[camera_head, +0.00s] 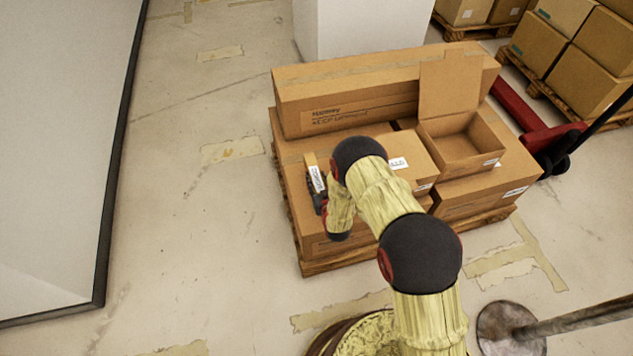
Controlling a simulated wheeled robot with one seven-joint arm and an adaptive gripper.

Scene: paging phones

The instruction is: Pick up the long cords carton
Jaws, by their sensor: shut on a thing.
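My gripper (318,197) is at the left part of the stacked cartons, its dark fingers partly hidden by my own arm. It is shut on a small narrow brown carton (311,160) with a white label, whose print is too small to read. I cannot tell whether this carton touches the box below it. A long brown carton (350,90) with dark print lies across the back of the stack. I cannot read "long cords" on any carton.
Larger cartons sit on a wooden pallet (322,267). An open, empty box (461,153) and a flat labelled carton (408,160) lie right of my gripper. A red pallet jack (525,115) stands at right. Floor left of the pallet is clear.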

